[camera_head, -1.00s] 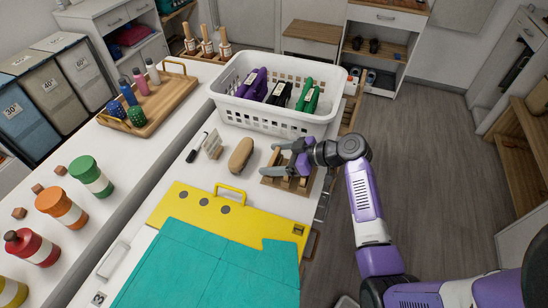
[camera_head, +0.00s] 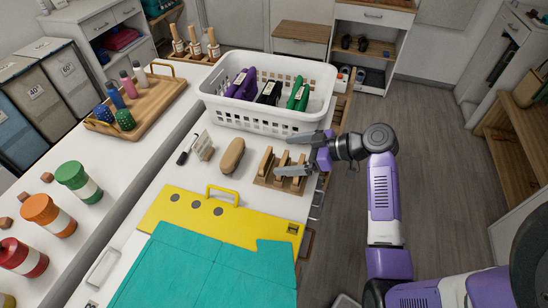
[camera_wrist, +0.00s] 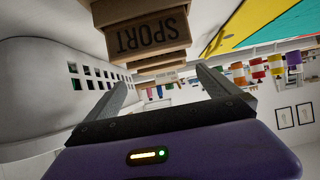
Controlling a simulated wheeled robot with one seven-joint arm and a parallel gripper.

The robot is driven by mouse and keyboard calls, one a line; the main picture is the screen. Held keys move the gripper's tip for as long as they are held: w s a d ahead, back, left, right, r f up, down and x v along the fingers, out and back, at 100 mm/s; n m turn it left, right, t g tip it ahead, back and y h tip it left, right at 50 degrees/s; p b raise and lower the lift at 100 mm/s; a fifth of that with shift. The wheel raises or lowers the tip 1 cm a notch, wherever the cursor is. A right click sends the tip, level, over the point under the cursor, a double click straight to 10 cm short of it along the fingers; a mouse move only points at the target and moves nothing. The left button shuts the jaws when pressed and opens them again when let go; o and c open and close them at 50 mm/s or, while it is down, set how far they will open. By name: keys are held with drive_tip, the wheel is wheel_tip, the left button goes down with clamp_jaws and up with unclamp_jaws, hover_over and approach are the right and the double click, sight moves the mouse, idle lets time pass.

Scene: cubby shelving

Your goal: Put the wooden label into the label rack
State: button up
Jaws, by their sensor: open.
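The label rack (camera_head: 290,187) is a low wooden stand near the counter's right edge, with several upright wooden pieces in it. In the wrist view a wooden label (camera_wrist: 150,35) marked SPORT faces the camera, with more wooden pieces behind it; it appears to be in the rack. My gripper (camera_head: 299,154) is open, with its fingers spread at the rack's upper right side. In the wrist view nothing shows between the fingers. A small wooden block with a pale written face (camera_head: 204,147) stands left of the rack; its text is too small to read.
A white basket (camera_head: 265,120) with several bundles stands just behind the rack. A brown brush-like object (camera_head: 233,155) and a black marker (camera_head: 187,149) lie to the left. A yellow board (camera_head: 220,216) and teal cloth (camera_head: 205,265) cover the front.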

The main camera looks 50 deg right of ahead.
drive_tip(key=shift+v, duration=2)
drive_tip(key=shift+f, duration=0.1)
